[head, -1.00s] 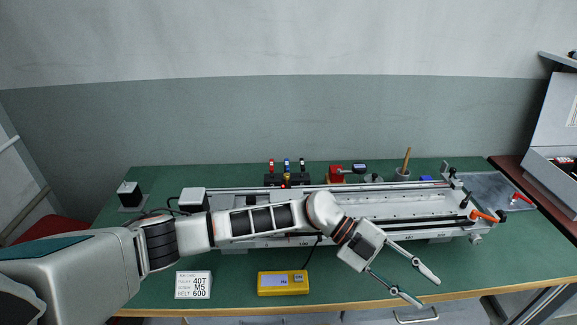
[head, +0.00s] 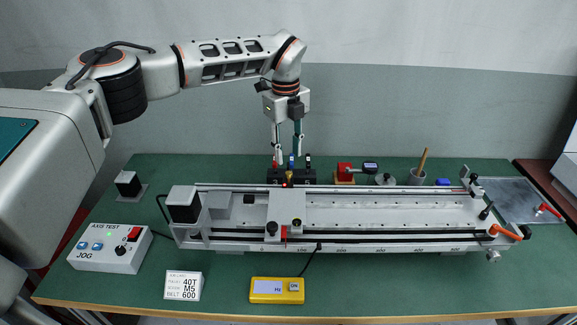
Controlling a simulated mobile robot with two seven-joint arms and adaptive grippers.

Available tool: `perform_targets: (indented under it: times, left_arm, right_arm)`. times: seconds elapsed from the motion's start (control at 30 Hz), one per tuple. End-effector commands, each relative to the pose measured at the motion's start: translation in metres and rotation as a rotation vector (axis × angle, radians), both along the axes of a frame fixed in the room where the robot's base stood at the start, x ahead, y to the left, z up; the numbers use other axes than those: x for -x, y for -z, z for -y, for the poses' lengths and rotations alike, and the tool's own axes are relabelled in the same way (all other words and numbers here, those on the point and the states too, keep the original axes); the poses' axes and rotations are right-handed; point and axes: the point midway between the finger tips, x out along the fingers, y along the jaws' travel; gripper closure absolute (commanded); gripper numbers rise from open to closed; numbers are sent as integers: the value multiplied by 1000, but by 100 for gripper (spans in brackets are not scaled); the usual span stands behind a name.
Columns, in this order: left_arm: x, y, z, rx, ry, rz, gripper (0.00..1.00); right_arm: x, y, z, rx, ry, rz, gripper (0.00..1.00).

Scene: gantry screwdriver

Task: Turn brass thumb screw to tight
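My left gripper (head: 287,159) points straight down from its arm at the back of the bench. Its two fingers are apart, at the black tool rack (head: 305,177) with red, blue and black-topped tools. The blue-topped tool (head: 291,162) shows near the fingers; I cannot tell whether they touch it. A small brass-coloured piece (head: 289,178) stands just in front of the rack, at the carriage's back edge. It may be the brass thumb screw, but it is too small to be sure. The carriage (head: 286,207) sits on the left half of the long gantry rail (head: 380,205). My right gripper is out of view.
A JOG control box (head: 110,248), a printed card (head: 183,286) and a yellow meter (head: 277,290) lie in front. The front right bench is clear.

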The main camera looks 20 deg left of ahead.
Motion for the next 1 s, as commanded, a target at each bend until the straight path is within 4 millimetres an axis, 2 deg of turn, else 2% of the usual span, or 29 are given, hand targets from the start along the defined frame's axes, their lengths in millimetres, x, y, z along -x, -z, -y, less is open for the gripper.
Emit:
perform_targets:
  times: [0.1,0.33,0.5,0.77,0.8,0.9,1.0]
  left_arm:
    - [0,20,1,0,1,-3,68]
    - [-1,51,2,2,2,-2,68]
    - [-1,60,2,4,2,0,68]
    - [-1,61,3,4,2,0,68]
    - [-1,61,3,4,2,0,79]
    - [-1,61,3,4,3,0,100]
    - [-1,61,3,4,3,0,100]
  right_arm:
    - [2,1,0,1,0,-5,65]
    - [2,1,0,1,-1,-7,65]
    - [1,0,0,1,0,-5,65]
    - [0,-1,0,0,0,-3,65]
    - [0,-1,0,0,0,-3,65]
    - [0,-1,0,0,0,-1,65]
    - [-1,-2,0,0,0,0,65]
